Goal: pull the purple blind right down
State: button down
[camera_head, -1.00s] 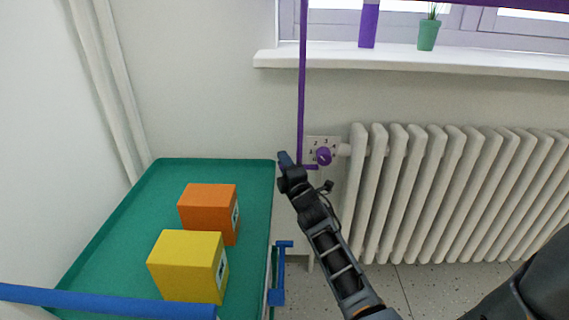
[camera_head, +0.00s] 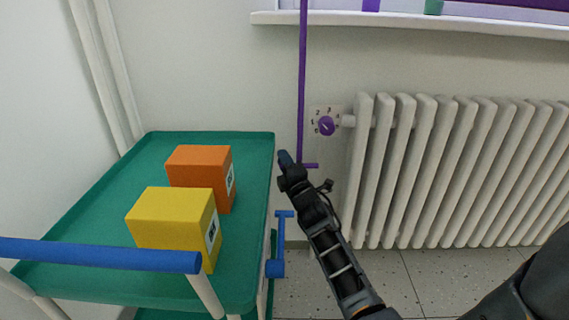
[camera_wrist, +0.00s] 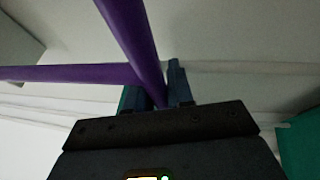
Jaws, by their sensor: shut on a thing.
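The purple blind (camera_head: 545,5) shows only as a strip at the top right of the head view, just above the window sill; the rest is out of frame. A long purple pull rod (camera_head: 302,80) hangs down in front of the wall and ends in a short crosspiece (camera_head: 311,165). My gripper (camera_head: 288,163) is at the rod's lower end. In the wrist view my gripper (camera_wrist: 160,92) is shut on the rod (camera_wrist: 130,35), which runs between the fingers. The crosspiece (camera_wrist: 70,73) sticks out to the left there.
A green trolley (camera_head: 90,200) with an orange box (camera_head: 195,163) and a yellow box (camera_head: 170,215) stands left of my gripper. A white radiator (camera_head: 450,170) with a purple dial (camera_head: 327,126) is to the right. The sill (camera_head: 420,22) holds a green pot (camera_head: 433,7).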

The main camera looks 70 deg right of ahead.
jog(key=shift+f, duration=0.4)
jog(key=c, duration=1.3)
grip_release()
jog(key=shift+f, duration=0.1)
jog(key=shift+o, duration=1)
jog(key=shift+r, duration=0.2)
jog(key=b+v, duration=0.2)
jog(key=v, duration=0.6)
